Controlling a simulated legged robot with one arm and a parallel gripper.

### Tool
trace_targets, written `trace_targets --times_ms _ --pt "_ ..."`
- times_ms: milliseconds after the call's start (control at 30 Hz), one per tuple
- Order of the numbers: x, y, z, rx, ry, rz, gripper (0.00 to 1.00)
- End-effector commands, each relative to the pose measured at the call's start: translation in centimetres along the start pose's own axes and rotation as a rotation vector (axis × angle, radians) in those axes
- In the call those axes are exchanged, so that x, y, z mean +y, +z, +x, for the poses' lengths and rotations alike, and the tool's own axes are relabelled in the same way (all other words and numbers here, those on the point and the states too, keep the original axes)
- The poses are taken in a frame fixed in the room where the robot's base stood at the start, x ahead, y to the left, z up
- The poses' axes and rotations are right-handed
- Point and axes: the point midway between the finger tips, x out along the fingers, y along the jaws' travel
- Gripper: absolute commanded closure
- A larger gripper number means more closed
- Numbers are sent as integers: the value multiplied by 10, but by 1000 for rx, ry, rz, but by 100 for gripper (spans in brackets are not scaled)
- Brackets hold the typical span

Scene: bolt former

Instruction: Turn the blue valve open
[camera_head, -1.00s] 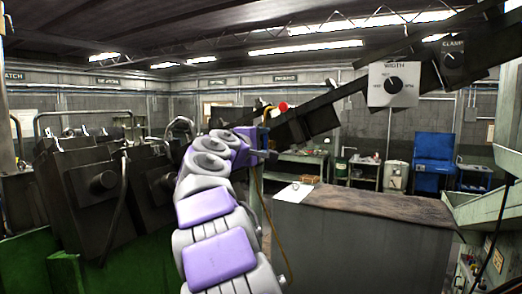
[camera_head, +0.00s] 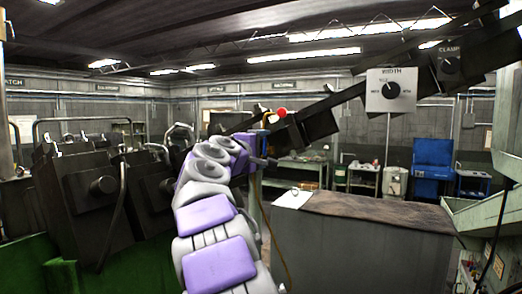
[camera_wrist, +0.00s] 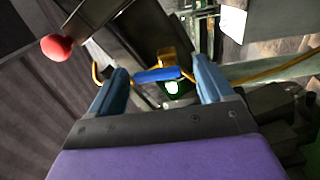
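The blue valve (camera_wrist: 158,75) shows in the wrist view as a short blue handle near a yellow fitting. It lies ahead of my gripper (camera_wrist: 163,82), between the two fingertips and close to them. The fingers are apart and the gripper is open. I cannot tell whether either finger touches the handle.
A red ball knob (camera_wrist: 57,47) sits left of the valve, and it also shows in the head view (camera_head: 281,113). A yellow hose (camera_head: 270,232) hangs beside my arm. Dark machinery (camera_head: 95,190) stands left, a brown-topped cabinet (camera_head: 370,209) right. A dial panel (camera_head: 391,91) is on the beam.

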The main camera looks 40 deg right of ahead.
Motion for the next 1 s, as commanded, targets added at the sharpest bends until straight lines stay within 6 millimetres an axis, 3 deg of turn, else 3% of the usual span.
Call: trace_targets --times_ms 200,367,1000 --pt "1 0 -3 2 2 0 19" --pt "2 -1 -17 3 3 0 19" --pt "1 -1 -146 2 3 1 19"
